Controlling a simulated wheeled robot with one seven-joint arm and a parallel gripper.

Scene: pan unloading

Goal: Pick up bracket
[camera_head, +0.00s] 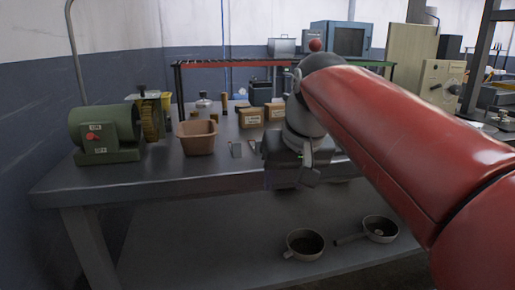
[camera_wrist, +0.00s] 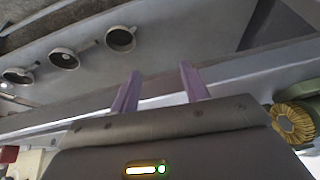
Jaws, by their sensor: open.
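A small grey metal piece that looks like the bracket (camera_head: 235,150) stands on the workbench in the head view, just right of the brown bin. A second small grey piece (camera_head: 254,146) is beside it; I cannot tell its exact shape. My gripper (camera_wrist: 160,72) is open, its two purple fingers apart with nothing between them. In the head view its dark body hangs at the bench's front edge, to the right of the grey pieces and apart from them. The bracket is not visible in the wrist view.
The workbench (camera_head: 150,183) holds a green grinder (camera_head: 110,135), a brown bin (camera_head: 197,138) and small cardboard boxes (camera_head: 250,118). Pans lie on the lower shelf, including one near the front (camera_head: 305,244). My red arm covers the bench's right side.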

